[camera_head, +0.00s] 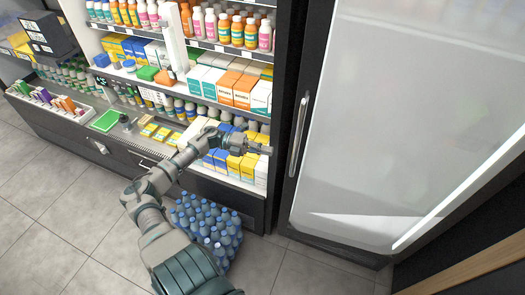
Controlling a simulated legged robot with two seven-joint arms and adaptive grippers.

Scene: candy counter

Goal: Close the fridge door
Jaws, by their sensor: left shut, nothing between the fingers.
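The fridge door (400,120) fills the right of the head view. It is a tall pale glass panel in a black frame, with a long upright metal handle (298,135) near its left edge. I cannot tell from this view whether the door stands ajar or flush. My left gripper (264,149) is shut and empty, in front of the boxes on the lower shelf. It points right, a short way left of the handle and apart from it. My right gripper is not in view.
A lit shelf unit (190,60) with bottles and boxes stands left of the fridge. A pack of blue-capped bottles (207,222) sits on the floor beside my left arm. A low counter (100,145) runs to the left. The tiled floor (50,225) is clear at lower left.

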